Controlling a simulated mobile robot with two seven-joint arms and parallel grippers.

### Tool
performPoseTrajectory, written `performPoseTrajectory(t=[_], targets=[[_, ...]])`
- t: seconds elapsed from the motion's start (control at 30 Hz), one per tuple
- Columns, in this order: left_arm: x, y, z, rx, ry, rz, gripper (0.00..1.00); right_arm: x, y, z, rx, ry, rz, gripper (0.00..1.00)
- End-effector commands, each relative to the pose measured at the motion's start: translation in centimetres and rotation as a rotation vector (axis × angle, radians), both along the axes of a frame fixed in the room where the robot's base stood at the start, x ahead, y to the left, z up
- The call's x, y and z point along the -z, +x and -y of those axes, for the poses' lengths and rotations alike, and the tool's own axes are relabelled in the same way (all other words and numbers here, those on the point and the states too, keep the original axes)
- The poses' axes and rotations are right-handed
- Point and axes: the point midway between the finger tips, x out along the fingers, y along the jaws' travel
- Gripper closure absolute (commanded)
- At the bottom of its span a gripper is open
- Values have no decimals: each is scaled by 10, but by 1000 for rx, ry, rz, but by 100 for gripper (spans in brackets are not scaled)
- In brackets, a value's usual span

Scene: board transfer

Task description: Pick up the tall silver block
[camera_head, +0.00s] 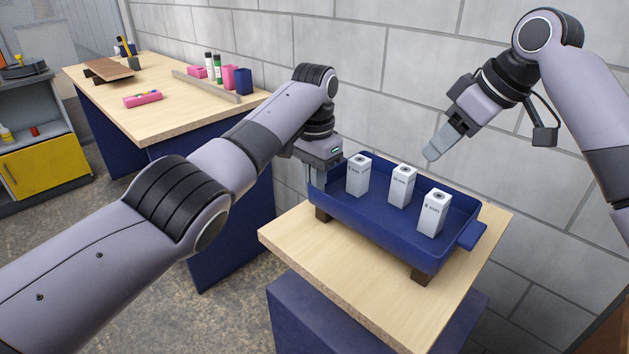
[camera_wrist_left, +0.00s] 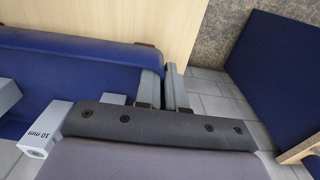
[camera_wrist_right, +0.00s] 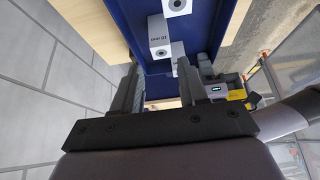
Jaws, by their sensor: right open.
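Three upright silver-grey blocks stand in a blue tray (camera_head: 385,240): a left one (camera_head: 357,178), a middle one (camera_head: 401,187) and a right one (camera_head: 433,214). They look alike, with printed labels and a round mark on top; I cannot tell which is tallest. One labelled 10 mm shows in the right wrist view (camera_wrist_right: 158,38) and the left wrist view (camera_wrist_left: 36,138). My right gripper (camera_head: 432,152) is open and empty, above the tray's back side. My left gripper (camera_wrist_left: 165,85) is at the tray's left end, fingers close together; whether they hold the tray is unclear.
The tray rests on dark supports on a small wooden-topped table (camera_head: 330,270). Its right handle (camera_head: 472,236) sticks out. A grey block wall (camera_head: 400,60) stands close behind. A second table (camera_head: 160,85) at the back left holds several small items.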

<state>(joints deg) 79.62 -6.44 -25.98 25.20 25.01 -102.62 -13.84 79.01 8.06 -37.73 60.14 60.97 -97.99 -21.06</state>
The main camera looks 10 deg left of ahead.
Motion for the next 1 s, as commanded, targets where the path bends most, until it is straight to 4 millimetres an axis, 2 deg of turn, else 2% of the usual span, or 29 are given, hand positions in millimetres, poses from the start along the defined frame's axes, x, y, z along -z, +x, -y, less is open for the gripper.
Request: performPoseTrajectory(t=[0.33,0.37,0.4,0.43,0.57,0.67,0.8,0.9,1.0], targets=[[0,0,0,0,0,0,100,0,0,0,0,0,0,57],[0,0,0,0,-1,1,100,0,0,0,0,0,0,51],[0,0,0,0,-1,1,100,0,0,0,0,-2,1,38],[-1,0,0,0,-1,1,100,1,0,0,-1,-6,2,35],[-1,0,0,0,-1,1,100,9,3,1,-6,-78,27,35],[-1,0,0,0,-1,1,100,21,8,4,-16,-206,73,35],[-1,0,0,1,-1,1,100,36,18,13,-39,-463,166,35],[-1,0,0,1,0,1,100,41,25,21,-62,-661,239,35],[-1,0,0,1,0,1,100,45,23,14,-172,-868,311,35]])
